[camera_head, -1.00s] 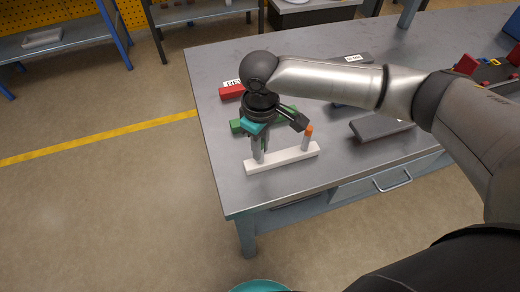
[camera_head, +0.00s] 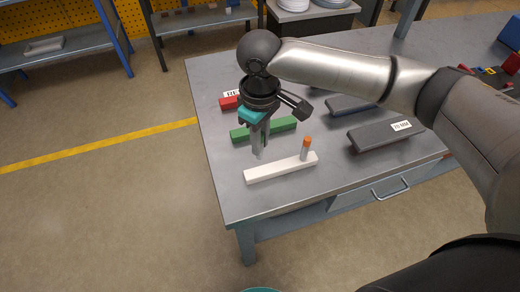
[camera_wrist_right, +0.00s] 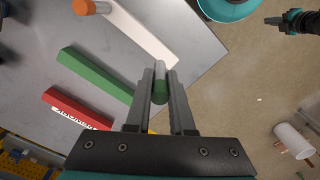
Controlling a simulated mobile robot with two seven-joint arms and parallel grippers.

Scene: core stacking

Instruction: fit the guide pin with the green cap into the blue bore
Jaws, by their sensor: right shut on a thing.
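My right gripper (camera_head: 262,150) is shut on the guide pin (camera_wrist_right: 160,68). The pin is a grey cylinder, and its green cap (camera_wrist_right: 160,91) sits between the two fingers in the right wrist view. In the head view the grey pin shows below the fingers, just behind the left part of a white bar (camera_head: 270,173). A second pin with an orange cap (camera_head: 307,142) stands upright at the right end of that bar. I cannot make out a blue bore. A dark and teal gripper, apparently my left one (camera_wrist_right: 275,20), shows at the right wrist view's upper right; its jaws are unclear.
A green bar (camera_head: 283,125) and a red bar (camera_head: 229,103) lie behind the white bar on the grey table (camera_head: 300,195). Labelled dark grey blocks (camera_head: 375,138) lie to the right. The table's front left corner is clear.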

